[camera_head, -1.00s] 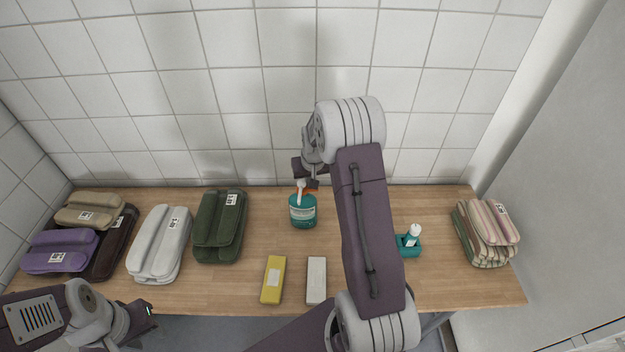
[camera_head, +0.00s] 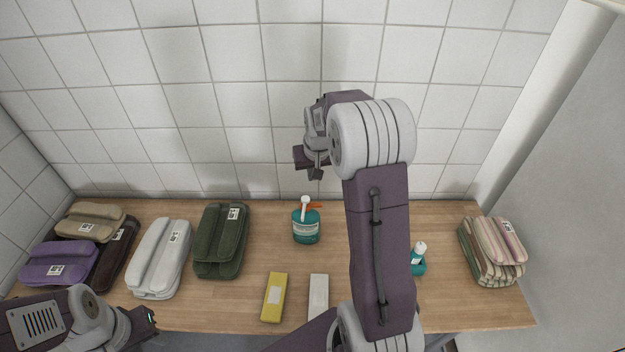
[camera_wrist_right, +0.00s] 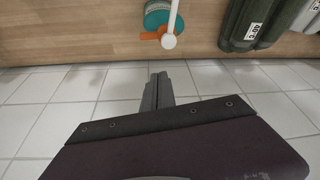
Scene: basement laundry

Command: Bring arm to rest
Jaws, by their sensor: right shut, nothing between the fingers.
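My right gripper (camera_head: 312,172) is raised above the back of the wooden table, in front of the tiled wall, and its arm crosses the middle of the head view. In the right wrist view its fingers (camera_wrist_right: 158,78) are shut together with nothing between them. My left gripper (camera_head: 150,318) is low at the front left of the table; its jaws are too small to judge. A teal bottle with a white pump (camera_head: 306,225) stands on the table below the right gripper, apart from it. The bottle also shows in the right wrist view (camera_wrist_right: 157,14), with an orange part beside its pump.
The wooden table (camera_head: 430,305) bears folded stacks in purple (camera_head: 58,262), tan (camera_head: 95,221), white (camera_head: 158,258), green (camera_head: 220,240) and stripes (camera_head: 492,250). A yellow block (camera_head: 273,297), a pale block (camera_head: 318,294) and a small teal bottle (camera_head: 418,261) are near my right arm.

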